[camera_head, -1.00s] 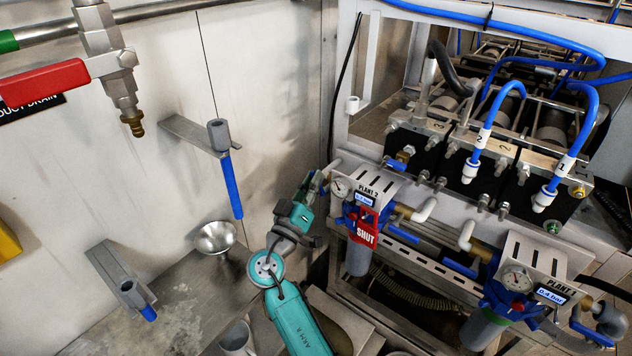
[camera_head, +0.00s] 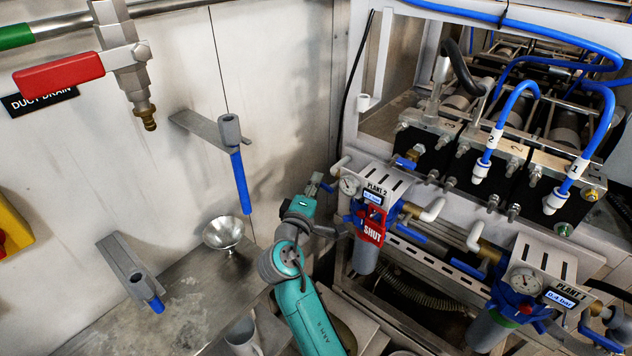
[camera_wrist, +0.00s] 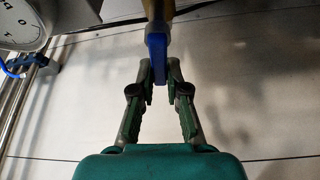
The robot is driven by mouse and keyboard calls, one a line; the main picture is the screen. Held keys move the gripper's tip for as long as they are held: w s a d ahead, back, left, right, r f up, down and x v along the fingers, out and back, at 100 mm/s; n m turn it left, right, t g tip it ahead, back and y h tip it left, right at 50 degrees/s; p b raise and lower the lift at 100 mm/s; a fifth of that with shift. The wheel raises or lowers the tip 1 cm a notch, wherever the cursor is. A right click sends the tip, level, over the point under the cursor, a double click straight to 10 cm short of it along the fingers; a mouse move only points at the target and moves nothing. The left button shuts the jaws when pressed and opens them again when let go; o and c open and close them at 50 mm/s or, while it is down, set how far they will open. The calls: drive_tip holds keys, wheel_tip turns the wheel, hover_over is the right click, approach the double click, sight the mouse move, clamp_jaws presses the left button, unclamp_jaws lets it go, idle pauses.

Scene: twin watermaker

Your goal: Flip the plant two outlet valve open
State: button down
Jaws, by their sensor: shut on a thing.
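The Plant 2 filter unit (camera_head: 378,188) has a grey panel, a round gauge (camera_head: 349,185) and a red tag reading SHUT (camera_head: 371,228). At its left side, a blue valve lever shows in the wrist view (camera_wrist: 157,48), hanging below a brass-coloured fitting (camera_wrist: 158,10). My gripper (camera_wrist: 159,76) is shut on this blue lever, with one finger on each side of it. In the head view my gripper (camera_head: 317,188) is left of the Plant 2 gauge; its fingertips are small and partly hidden there.
The Plant 1 unit (camera_head: 541,270) with its gauge stands to the right. Pumps with blue hoses (camera_head: 517,98) are behind. A metal funnel (camera_head: 223,233), wall brackets and a red-handled drain valve (camera_head: 60,74) are on the left. A steel counter (camera_head: 180,310) lies below.

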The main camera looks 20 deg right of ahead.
drive_tip(key=shift+f+n+y, duration=0.3)
drive_tip(key=shift+n, duration=0.6)
drive_tip(key=shift+f, duration=0.1)
drive_tip(key=c, duration=1.4)
unclamp_jaws()
drive_tip(key=shift+g, duration=0.3)
drive_tip(key=shift+c, duration=0.2)
drive_tip(key=v, duration=1.2)
